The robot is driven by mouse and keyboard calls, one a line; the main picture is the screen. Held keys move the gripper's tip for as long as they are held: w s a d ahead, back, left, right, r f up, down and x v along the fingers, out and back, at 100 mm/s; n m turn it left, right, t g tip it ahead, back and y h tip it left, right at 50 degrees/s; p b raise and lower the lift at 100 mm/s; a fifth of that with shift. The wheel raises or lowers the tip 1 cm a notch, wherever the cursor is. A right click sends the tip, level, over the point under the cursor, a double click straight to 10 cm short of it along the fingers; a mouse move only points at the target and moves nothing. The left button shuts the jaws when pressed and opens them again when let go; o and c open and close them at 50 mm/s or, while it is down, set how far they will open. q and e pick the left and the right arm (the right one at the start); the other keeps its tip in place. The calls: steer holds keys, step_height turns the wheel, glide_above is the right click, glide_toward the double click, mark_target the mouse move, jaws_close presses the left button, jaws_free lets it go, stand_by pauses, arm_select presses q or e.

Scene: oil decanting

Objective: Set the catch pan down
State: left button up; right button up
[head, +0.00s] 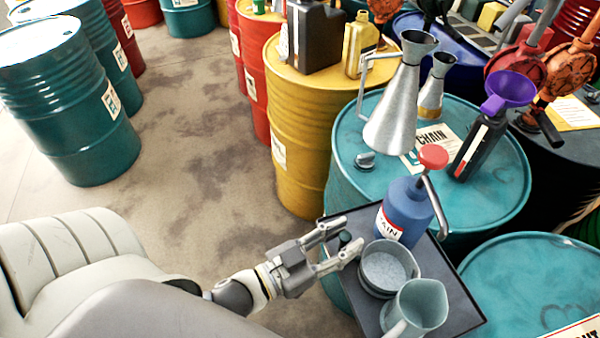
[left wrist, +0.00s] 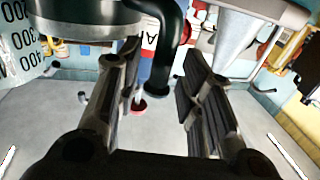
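A round grey pan, which I take to be the catch pan (head: 372,289), rests on the dark tray (head: 470,312) in the head view. Its inside looks speckled and pale. My left gripper (head: 347,235) is beside it on the left, with its two fingers apart. In the left wrist view, the left gripper (left wrist: 160,100) is open, and a dark hooked bar (left wrist: 163,82) shows between the fingers with gaps on both sides. A dark round body (left wrist: 80,28) is at that view's upper left; I cannot tell whether it is the pan. My right gripper is not in view.
A blue can (head: 407,205) with a red cap stands behind the pan, and a grey-green jug (head: 420,303) stands close in front of it. A teal drum (head: 490,190) behind holds a large metal oil can (head: 393,115) and a purple funnel (head: 511,86). Bare floor (head: 200,150) lies left.

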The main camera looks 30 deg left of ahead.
arm_select(q)
steer(key=b+v, duration=0.2)
steer(key=v, duration=0.9)
steer(key=shift+s+b, duration=0.3)
steer(key=shift+b, duration=0.05)
steer(key=shift+a, duration=0.1)
steer(key=s+a+f+n+g+y, duration=0.1)
steer(key=a+f+n+g+y, duration=0.2)
steer(key=f, duration=1.4)
steer(key=s+a+f+g+y, duration=0.1)
steer(key=a+f+g+y, duration=0.25)
steer(key=f, duration=1.35)
steer(key=s+f+g+y, duration=0.1)
steer(key=s+f+g, duration=0.3)
steer(key=s+f, duration=0.3)
steer(key=s+f+g, duration=0.4)
steer(key=s+f, duration=0.4)
steer(key=f, duration=0.8)
steer(key=shift+s+y, duration=0.2)
steer(key=shift+y, duration=0.15)
steer(key=shift+s+d+f+g, duration=0.1)
steer(key=shift+s+g, duration=0.15)
steer(key=shift+s, duration=0.2)
steer(key=shift+c, duration=1)
